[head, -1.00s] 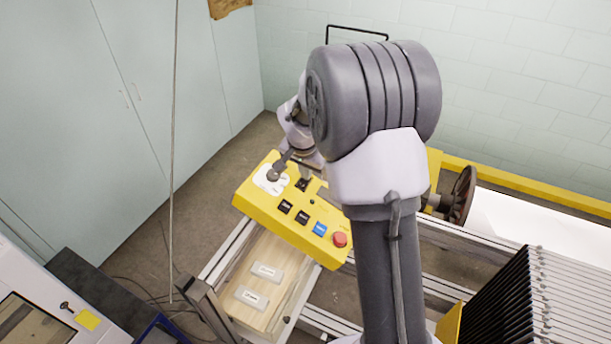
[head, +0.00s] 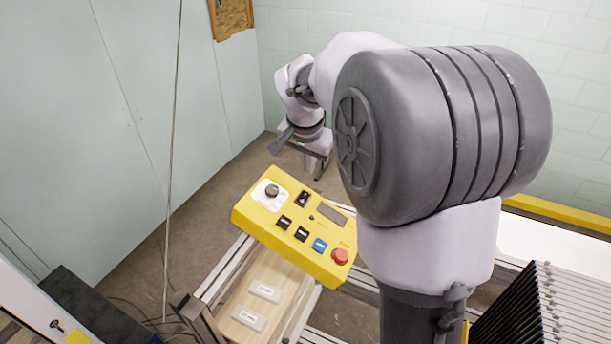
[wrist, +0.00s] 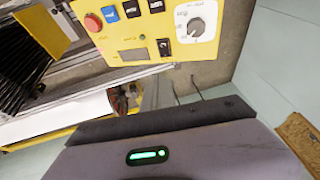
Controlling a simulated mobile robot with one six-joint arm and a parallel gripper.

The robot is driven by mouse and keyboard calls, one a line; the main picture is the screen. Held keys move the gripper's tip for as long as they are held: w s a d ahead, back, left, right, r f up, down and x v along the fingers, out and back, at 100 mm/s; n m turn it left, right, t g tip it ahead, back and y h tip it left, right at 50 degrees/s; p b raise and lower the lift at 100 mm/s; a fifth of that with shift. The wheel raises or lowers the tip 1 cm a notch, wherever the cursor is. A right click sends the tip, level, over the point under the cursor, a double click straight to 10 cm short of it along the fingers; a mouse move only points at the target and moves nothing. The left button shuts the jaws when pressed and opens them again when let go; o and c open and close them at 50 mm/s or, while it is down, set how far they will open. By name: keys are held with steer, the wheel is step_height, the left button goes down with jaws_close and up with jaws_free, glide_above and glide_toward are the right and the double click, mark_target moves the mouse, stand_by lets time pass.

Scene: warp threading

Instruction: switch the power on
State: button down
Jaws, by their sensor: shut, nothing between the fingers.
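A yellow control panel (head: 262,223) carries a round grey knob (head: 271,191) on a white dial plate, a black rocker switch (head: 302,198), a grey display (head: 331,213), black and blue push buttons and a red mushroom button (head: 340,256). In the wrist view the knob (wrist: 196,26), the rocker switch (wrist: 164,50) and the display (wrist: 132,54) show again. I cannot read which setting the knob or rocker is in. My gripper (head: 273,149) is shut and empty, apart from the panel, above and beyond its far edge.
A wooden drawer with pale labelled blocks (head: 262,291) is below the panel. A thin cord (head: 172,150) hangs at left. A dark row of thin plates (head: 530,305) and a white roll are at right. Bare floor lies beyond the panel.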

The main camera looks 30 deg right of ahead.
steer(key=b, duration=0.1)
steer(key=p, duration=0.2)
glide_toward(307, 194)
steer(key=x, duration=0.6)
steer(key=shift+w, duration=0.15)
steer(key=shift+f, duration=0.1)
